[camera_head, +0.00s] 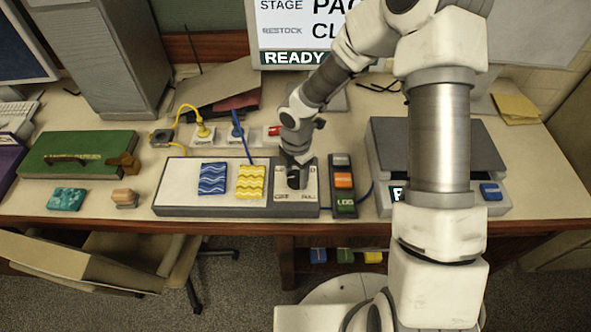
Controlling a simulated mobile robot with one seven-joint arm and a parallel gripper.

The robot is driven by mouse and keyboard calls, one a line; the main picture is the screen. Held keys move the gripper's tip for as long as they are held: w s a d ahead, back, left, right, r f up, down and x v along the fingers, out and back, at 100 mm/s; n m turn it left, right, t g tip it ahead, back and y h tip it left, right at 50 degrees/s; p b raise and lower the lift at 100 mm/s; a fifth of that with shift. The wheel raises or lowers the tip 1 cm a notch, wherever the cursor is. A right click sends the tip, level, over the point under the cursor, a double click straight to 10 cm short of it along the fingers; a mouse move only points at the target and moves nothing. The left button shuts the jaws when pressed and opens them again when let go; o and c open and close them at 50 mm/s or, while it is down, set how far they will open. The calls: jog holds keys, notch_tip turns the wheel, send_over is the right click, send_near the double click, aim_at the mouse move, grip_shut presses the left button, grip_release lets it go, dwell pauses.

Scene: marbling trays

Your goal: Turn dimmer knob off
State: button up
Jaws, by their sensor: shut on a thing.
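The dimmer knob (293,180) is a small black knob on the grey right-hand section of a long low panel (230,211) on the desk. My gripper (294,172) reaches down over this section from above and is shut on the knob. The fingers hide much of the knob, so its pointer and exact angle cannot be read. Small printed marks show on the panel in front of the knob, too small to read.
A blue wavy block (213,179) and a yellow one (251,182) lie on the panel. A button box (342,205) stands just right of it, then a grey device (385,145). Plugs with yellow (203,131) and blue cords sit behind.

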aim_at(297, 177)
jog(key=shift+r+n+p, duration=0.1)
jog(key=shift+n+p, duration=0.55)
jog(key=shift+n, duration=0.95)
jog(key=o, duration=1.4)
notch_tip(297, 177, up, 17)
jog(key=shift+s+d+r+p, duration=0.1)
jog(key=shift+d+r+p, duration=0.05)
jog(key=shift+p, duration=0.7)
